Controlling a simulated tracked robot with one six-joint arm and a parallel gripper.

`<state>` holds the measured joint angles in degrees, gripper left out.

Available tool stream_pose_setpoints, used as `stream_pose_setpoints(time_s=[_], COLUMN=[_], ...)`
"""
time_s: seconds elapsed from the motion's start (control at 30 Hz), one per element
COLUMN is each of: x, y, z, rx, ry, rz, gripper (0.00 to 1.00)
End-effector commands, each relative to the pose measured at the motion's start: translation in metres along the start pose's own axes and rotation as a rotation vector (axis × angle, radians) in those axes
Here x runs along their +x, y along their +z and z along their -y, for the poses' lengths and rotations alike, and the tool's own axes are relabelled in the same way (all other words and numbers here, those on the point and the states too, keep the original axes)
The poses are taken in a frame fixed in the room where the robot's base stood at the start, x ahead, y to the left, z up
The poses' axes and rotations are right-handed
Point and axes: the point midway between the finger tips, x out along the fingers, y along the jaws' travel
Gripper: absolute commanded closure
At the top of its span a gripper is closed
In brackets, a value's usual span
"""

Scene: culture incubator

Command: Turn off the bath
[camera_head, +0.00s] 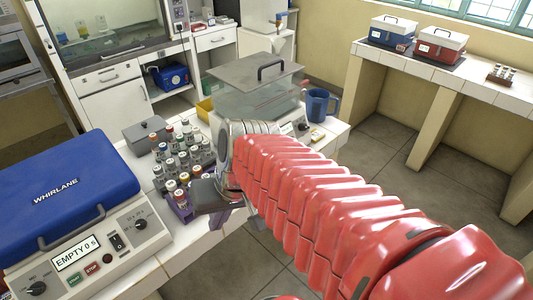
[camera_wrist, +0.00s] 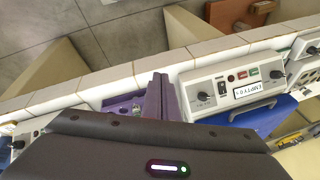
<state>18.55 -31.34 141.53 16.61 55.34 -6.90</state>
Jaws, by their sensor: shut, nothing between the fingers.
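The bath (camera_head: 262,100) is a clear-walled tank under a flat grey lid with a black handle, on the white bench behind my arm. Part of its front panel, with a black dial (camera_head: 302,126), shows just right of my wrist. My arm hides the rest, so I cannot see its switch state. A panel with a dial (camera_wrist: 18,144) at the left edge of the wrist view may be the bath's. My gripper (camera_head: 226,214) is shut and empty at the bench's front edge, beside the vial rack and apart from the bath. Its fingers show in the wrist view (camera_wrist: 159,92).
The blue-lidded Whirlane centrifuge (camera_head: 70,185) stands at left, its display reading EMPTY 0 s; its panel shows in the wrist view (camera_wrist: 235,84). Capped vials (camera_head: 182,150) stand close by my gripper. Floor (camera_head: 390,150) is free at right.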

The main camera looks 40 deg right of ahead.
Motion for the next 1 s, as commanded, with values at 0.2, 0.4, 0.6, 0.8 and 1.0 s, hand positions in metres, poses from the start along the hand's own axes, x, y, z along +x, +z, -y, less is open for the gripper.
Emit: stream_pose_setpoints(time_s=[0.2, 0.4, 0.6, 0.8, 1.0], x=[0.015, 0.023, 0.021, 0.011, -0.006], y=[-0.012, -0.027, -0.058, -0.092, -0.117], z=[-0.025, -0.049, -0.08, -0.127, -0.189], rx=[0.223, 0.422, 0.603, 0.778, 0.946], ry=[-0.093, -0.195, -0.308, -0.406, -0.48], rz=[0.054, 0.068, -0.018, -0.159, -0.332], gripper=[1.0, 1.0, 1.0, 1.0, 1.0])
